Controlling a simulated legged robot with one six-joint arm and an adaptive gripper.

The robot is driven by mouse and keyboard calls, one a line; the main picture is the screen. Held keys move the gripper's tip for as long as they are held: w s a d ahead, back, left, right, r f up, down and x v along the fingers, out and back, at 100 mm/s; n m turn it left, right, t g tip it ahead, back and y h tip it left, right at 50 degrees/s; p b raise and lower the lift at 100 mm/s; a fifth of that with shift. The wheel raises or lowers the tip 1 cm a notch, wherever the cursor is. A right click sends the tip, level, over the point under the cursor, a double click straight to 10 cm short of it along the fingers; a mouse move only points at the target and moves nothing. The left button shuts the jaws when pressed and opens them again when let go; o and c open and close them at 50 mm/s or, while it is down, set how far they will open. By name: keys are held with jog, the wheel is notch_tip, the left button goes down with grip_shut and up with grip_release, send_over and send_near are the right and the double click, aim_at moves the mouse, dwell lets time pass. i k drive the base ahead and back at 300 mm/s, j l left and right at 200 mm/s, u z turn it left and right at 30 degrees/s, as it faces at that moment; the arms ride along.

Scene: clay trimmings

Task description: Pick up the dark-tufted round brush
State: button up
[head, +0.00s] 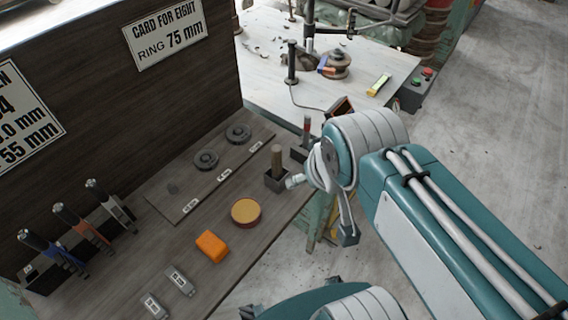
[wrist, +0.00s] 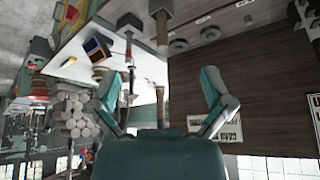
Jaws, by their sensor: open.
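I cannot make out a dark tuft for certain in either view. A wood-coloured upright handle (head: 277,158) stands in a dark square holder (head: 278,182) near the bench edge; the wrist view also shows this handle (wrist: 162,32). Behind it, a thinner red-topped upright tool (head: 306,128) stands in another dark holder (head: 300,150); it also shows in the wrist view (wrist: 129,48). Any tufts may be hidden in the holders. My gripper (head: 322,210) is open and empty, right of the holders past the bench edge. Its spread fingers (wrist: 160,76) show in the wrist view.
Several dark-handled tools (head: 72,225) stand in a rack at left. An orange block (head: 211,246), a round yellow-topped tin (head: 246,212) and a board with two dark discs (head: 178,188) lie on the bench. A white table (head: 270,95) stands behind.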

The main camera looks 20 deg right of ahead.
aim_at(276, 150)
jog(key=u, duration=2.8)
jog(key=z, duration=2.65)
jog(key=i+l+z, duration=0.1)
jog(key=i+l, duration=0.2)
jog(key=l, duration=0.25)
jog(key=z, duration=0.05)
